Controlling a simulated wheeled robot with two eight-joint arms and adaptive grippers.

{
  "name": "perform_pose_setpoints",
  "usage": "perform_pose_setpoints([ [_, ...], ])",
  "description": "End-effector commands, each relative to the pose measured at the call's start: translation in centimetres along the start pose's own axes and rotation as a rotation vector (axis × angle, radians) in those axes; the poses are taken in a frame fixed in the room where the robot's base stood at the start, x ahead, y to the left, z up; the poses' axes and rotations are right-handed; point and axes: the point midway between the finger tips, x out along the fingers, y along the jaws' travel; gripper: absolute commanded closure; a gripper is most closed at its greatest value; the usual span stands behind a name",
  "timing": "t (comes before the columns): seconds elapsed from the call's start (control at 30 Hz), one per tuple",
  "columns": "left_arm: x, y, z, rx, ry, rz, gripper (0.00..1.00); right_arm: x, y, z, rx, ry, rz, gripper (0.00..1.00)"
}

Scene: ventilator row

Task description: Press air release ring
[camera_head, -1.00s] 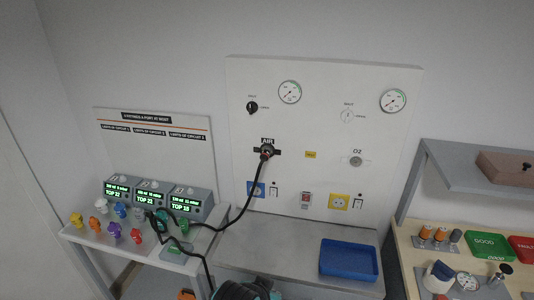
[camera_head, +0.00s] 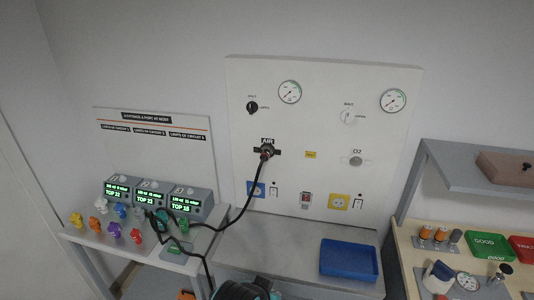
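The AIR outlet (camera_head: 267,150) is on the left half of the upright white wall panel (camera_head: 310,120). A dark fitting with a small reddish part sits in it, and a black hose (camera_head: 240,208) hangs from it and curves down left to the ventilator shelf. The release ring is too small to make out apart from the fitting. Neither gripper's fingers show. A dark, rounded part with teal, likely of my arm, shows at the bottom edge, below the panel and apart from the outlet.
The O2 outlet (camera_head: 356,160) is on the panel's right half, with two gauges above. Three lit ventilator units (camera_head: 150,198) and several coloured knobs stand on the left shelf. A blue tray (camera_head: 348,260) lies on the grey counter (camera_head: 290,245). A bench with bins is at right.

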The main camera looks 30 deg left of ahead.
Motion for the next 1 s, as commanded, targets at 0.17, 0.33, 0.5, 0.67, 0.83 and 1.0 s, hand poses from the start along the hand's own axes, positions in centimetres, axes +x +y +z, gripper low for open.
perform_pose_setpoints([
  [0.17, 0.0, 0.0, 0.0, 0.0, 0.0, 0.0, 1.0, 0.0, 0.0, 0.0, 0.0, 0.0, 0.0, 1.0],
  [0.33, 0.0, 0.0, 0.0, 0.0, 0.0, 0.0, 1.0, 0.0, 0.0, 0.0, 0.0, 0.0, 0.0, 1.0],
  [0.5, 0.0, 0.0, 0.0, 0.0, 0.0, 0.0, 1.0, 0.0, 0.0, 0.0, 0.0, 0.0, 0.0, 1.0],
  [0.67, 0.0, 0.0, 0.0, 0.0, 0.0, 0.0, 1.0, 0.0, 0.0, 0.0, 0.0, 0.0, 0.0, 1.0],
  [0.83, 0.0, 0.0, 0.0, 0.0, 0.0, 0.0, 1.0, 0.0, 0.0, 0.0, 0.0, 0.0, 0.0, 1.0],
  [1.0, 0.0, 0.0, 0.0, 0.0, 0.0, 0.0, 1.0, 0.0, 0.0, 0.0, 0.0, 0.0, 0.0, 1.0],
])
